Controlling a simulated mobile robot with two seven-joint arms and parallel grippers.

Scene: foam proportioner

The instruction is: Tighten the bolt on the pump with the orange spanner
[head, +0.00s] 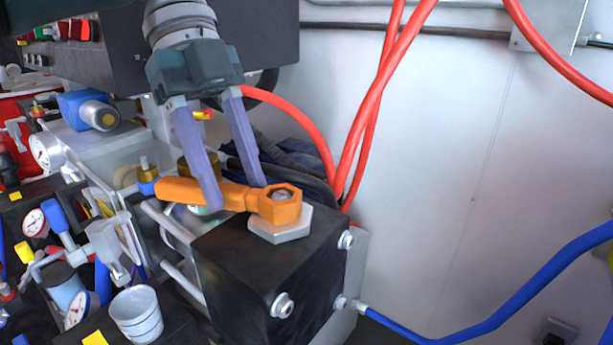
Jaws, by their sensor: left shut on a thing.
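The orange spanner (235,196) lies roughly level above the black pump block (262,250), its handle pointing left. Its ring end is at a grey hex bolt (281,236) on top of the block; a bit of grey shows inside the ring. I cannot tell how fully the ring is seated. My left gripper (238,205) comes down from above with two purple-grey fingers and is shut on the spanner's handle, left of the ring. My right gripper is not in view.
Red hoses (368,110) run up behind the pump, and a blue hose (500,312) leaves it low on the right. Gauges (46,152), valves and a white cup (136,313) crowd the left.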

